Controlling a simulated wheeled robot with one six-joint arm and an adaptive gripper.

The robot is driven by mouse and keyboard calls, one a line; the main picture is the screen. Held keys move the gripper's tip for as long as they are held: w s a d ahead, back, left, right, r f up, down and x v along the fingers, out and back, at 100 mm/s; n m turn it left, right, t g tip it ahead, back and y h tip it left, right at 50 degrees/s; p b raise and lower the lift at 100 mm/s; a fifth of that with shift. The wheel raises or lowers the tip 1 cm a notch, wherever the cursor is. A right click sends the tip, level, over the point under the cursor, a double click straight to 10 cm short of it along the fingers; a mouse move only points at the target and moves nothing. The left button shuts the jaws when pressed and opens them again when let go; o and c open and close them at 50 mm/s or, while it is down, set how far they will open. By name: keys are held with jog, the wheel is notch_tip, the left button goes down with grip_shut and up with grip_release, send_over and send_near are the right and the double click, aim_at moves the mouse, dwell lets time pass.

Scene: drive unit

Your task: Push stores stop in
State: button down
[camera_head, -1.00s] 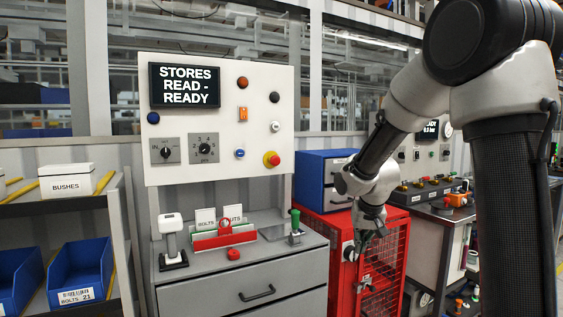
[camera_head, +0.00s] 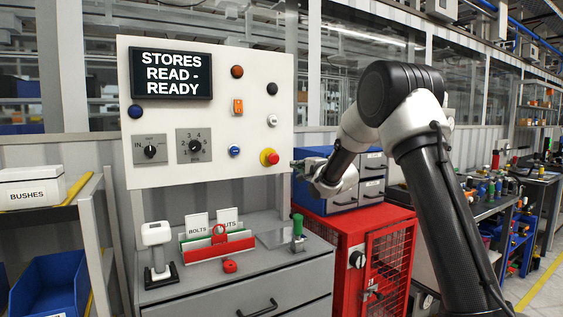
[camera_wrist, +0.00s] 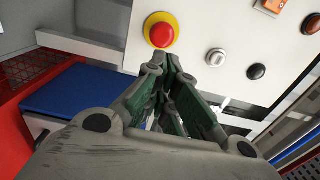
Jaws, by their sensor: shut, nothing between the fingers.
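The stores stop is a red mushroom button on a yellow ring (camera_head: 269,157) at the lower right of the white stores panel (camera_head: 215,105). It also shows at the top of the wrist view (camera_wrist: 161,33). My gripper (camera_head: 296,168) is just right of the button in the head view, by the panel's right edge. In the wrist view my gripper (camera_wrist: 169,66) has its fingers together, empty, with the tips just below the button in the picture. A small gap seems to lie between tips and button; contact cannot be told.
A screen (camera_head: 170,73) reads STORES READ - READY. Selector knobs and other buttons, including a blue one (camera_head: 234,151), share the panel. Below stand a grey drawer bench (camera_head: 240,295) with a red card holder (camera_head: 217,245), and a red mesh cabinet (camera_head: 385,255) under blue drawers (camera_head: 342,190).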

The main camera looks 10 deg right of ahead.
aim_at(278, 159)
jog(key=x, duration=1.2)
jog(key=shift+w+a+f, duration=0.1)
jog(key=shift+w, duration=0.4)
